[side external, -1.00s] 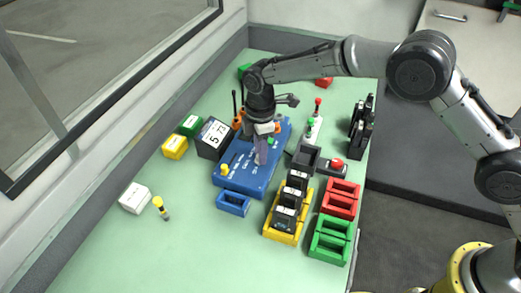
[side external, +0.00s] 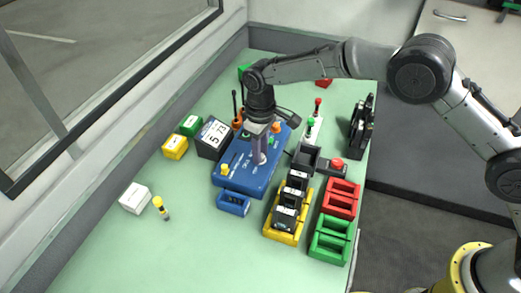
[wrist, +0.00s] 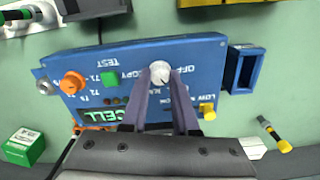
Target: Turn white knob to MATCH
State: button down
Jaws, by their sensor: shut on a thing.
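The white knob (wrist: 160,73) sits on the face of the blue panel box (wrist: 205,48), near its middle in the wrist view. My gripper (wrist: 160,76) has its two fingers closed around the knob, one on each side. In the side view my gripper (side external: 259,159) points down at the blue panel (side external: 240,181), and the fingers mostly hide the knob. Printed labels around the knob appear upside down in the wrist view, "OFF" and "COPY" among them. I cannot read a MATCH label or tell where the knob points.
The panel also carries an orange knob (wrist: 73,82), a green button (wrist: 109,76) and a yellow knob (wrist: 208,111). A small blue tray (side external: 233,203) stands close in front. A yellow rack (side external: 281,236) with dark blocks is to the right. The left front table is mostly clear.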

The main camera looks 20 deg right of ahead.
jog(key=m, duration=1.2)
jog(key=shift+w, duration=0.1)
jog(key=shift+m, duration=0.3)
jog(key=shift+r, duration=0.1)
jog(key=c, duration=0.7)
grip_release()
notch_tip(320, 180, up, 14)
jog(key=shift+f, duration=0.15)
